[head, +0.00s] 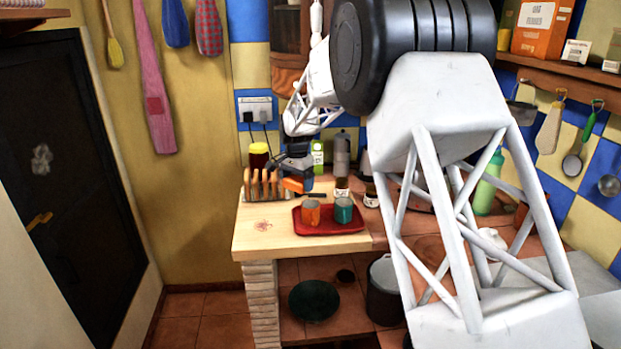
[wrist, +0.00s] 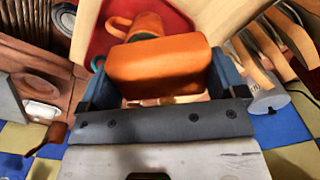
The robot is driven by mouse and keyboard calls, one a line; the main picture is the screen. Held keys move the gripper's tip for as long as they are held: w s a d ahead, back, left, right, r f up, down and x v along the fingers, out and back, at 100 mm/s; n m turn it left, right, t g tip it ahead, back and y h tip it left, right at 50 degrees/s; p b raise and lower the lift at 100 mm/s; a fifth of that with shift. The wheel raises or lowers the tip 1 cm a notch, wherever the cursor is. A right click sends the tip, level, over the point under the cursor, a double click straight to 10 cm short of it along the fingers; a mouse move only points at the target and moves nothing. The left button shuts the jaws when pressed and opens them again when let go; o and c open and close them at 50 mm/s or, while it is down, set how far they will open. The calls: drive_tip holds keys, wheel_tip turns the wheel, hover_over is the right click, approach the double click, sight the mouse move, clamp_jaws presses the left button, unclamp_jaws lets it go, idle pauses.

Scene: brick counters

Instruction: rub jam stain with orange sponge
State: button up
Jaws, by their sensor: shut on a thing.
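The orange sponge (head: 293,185) is held in my gripper (head: 299,178) above the wooden counter (head: 262,243), near the toast rack and behind the red tray. In the wrist view the sponge (wrist: 158,66) sits between the two blue fingers of my gripper (wrist: 160,82), which is shut on it. The jam stain (head: 263,225) is a faint reddish scribble on the bare front left part of the counter. The sponge is behind the stain and to its right, apart from it. The stain does not show in the wrist view.
A red tray (head: 328,229) with an orange mug (head: 311,212) and a teal mug (head: 343,210) stands right of the stain. A toast rack (head: 262,186) and a yellow-lidded jar (head: 259,155) stand behind.

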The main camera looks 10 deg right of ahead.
drive_tip(key=a+f+m, duration=0.3)
drive_tip(key=a+m, duration=0.2)
drive_tip(key=a, duration=0.2)
drive_tip(key=a+f+m, duration=0.3)
drive_tip(key=a+m, duration=0.3)
drive_tip(key=a, duration=0.2)
drive_tip(key=shift+a+f, duration=0.2)
drive_tip(key=shift+w, duration=0.1)
